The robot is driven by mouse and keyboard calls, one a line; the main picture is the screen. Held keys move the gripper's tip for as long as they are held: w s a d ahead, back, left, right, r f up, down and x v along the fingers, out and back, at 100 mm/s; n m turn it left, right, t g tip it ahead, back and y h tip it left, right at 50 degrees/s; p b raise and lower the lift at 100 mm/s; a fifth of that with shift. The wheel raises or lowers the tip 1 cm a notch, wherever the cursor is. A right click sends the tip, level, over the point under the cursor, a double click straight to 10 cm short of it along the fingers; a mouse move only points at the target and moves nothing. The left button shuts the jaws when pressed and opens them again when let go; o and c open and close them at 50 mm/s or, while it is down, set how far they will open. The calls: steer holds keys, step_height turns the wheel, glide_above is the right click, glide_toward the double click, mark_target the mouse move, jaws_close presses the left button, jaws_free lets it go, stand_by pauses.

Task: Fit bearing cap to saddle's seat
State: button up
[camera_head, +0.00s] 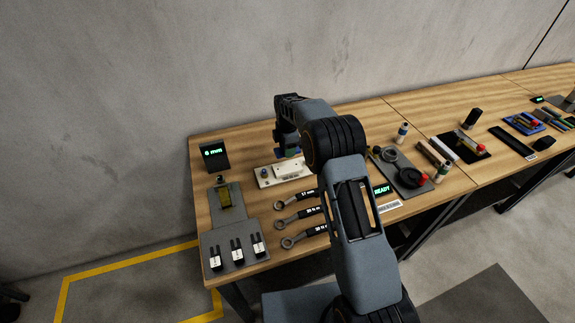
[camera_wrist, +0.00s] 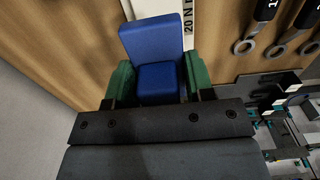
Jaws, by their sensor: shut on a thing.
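My gripper (camera_head: 290,153) hangs over the back left of the bench, above a cream plate (camera_head: 267,179). In the wrist view its two green fingers (camera_wrist: 158,82) are shut on a blue blocky part (camera_wrist: 158,70), one finger on each side. The part has a flat face and a raised back. I cannot tell for sure that it is the bearing cap. I cannot make out which fixture is the saddle, and no seat is clearly visible; my arm hides some of the bench.
Several ring wrenches (camera_head: 288,243) lie in front of the cream plate. A grey fixture (camera_head: 226,222) and a "6 mm" display (camera_head: 214,156) stand at left. A dark tray (camera_head: 388,162) with round parts and several bottles lie right of my arm. Bare wood shows between them.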

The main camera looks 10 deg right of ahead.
mark_target(287, 167)
steer(key=shift+f, duration=0.1)
stand_by(0.3)
steer(key=shift+f+b, duration=1.8)
steer(key=shift+f, duration=0.9)
steer(key=shift+f, duration=0.15)
steer(key=shift+f+b, duration=0.85)
steer(key=shift+f, duration=0.1)
steer(key=o, duration=1.1)
step_height(287, 167, up, 14)
steer(key=shift+b, duration=0.55)
